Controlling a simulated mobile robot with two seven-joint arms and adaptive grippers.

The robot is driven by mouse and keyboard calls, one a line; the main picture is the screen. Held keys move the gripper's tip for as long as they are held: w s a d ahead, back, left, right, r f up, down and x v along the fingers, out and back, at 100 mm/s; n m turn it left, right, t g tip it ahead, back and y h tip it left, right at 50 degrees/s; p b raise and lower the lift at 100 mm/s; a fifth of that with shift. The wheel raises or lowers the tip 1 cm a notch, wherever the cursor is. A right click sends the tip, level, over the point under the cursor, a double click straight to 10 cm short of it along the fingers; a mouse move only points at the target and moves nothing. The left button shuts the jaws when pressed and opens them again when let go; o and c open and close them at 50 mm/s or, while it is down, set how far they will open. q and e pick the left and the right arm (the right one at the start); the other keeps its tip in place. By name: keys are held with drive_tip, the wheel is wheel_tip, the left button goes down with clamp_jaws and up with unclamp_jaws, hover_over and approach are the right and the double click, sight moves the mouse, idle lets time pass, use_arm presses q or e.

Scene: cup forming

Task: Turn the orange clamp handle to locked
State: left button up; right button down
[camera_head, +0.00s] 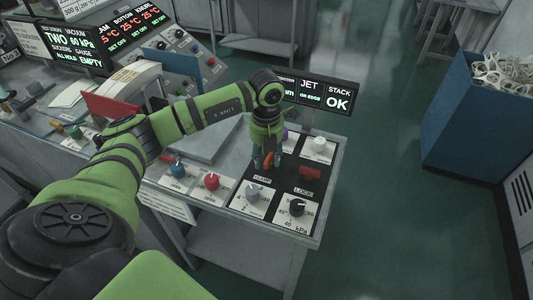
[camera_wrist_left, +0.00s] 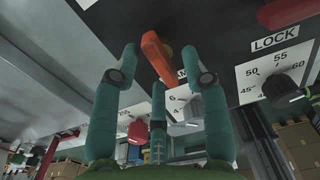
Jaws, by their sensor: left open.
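The orange clamp handle (camera_head: 268,161) sits on the black panel, next to the clamp label. In the left wrist view the handle (camera_wrist_left: 157,58) is tilted and lies in the space between my teal fingertips. My left gripper (camera_head: 265,156) points down over the handle in the head view. In the left wrist view my left gripper (camera_wrist_left: 160,62) is open, with fingers on both sides of the handle and visible gaps. I cannot tell whether any finger touches it. My arm partly hides the handle's base in the head view. My right gripper is not in view.
A red lever (camera_head: 310,172) stands right of the handle by the lock label. A grey knob (camera_head: 253,193), a black knob (camera_head: 297,207) and a white knob (camera_head: 320,145) surround it. A display reading OK (camera_head: 338,101) stands behind.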

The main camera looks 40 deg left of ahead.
use_arm(q)
drive_tip(key=c, duration=0.6)
clamp_jaws()
drive_tip(key=m+b, duration=0.3)
drive_tip(key=shift+w+a+f, duration=0.1)
drive_tip(key=shift+w+f, duration=0.05)
drive_tip(key=shift+f, duration=0.05)
drive_tip(key=m+b, duration=0.4)
drive_tip(key=m, duration=0.1)
drive_tip(key=shift+w+b, duration=0.1)
drive_tip(key=shift+b, duration=0.25)
drive_tip(key=m+b, duration=0.2)
drive_tip(key=m, duration=0.2)
drive_tip(key=shift+w+r+m+b, duration=0.1)
drive_tip(key=shift+w+m+b, duration=0.05)
drive_tip(key=shift+m+b, duration=0.2)
drive_tip(key=shift+w+r+m+b, duration=0.15)
drive_tip(key=shift+m+b, duration=0.75)
drive_tip(key=shift+m, duration=1.65)
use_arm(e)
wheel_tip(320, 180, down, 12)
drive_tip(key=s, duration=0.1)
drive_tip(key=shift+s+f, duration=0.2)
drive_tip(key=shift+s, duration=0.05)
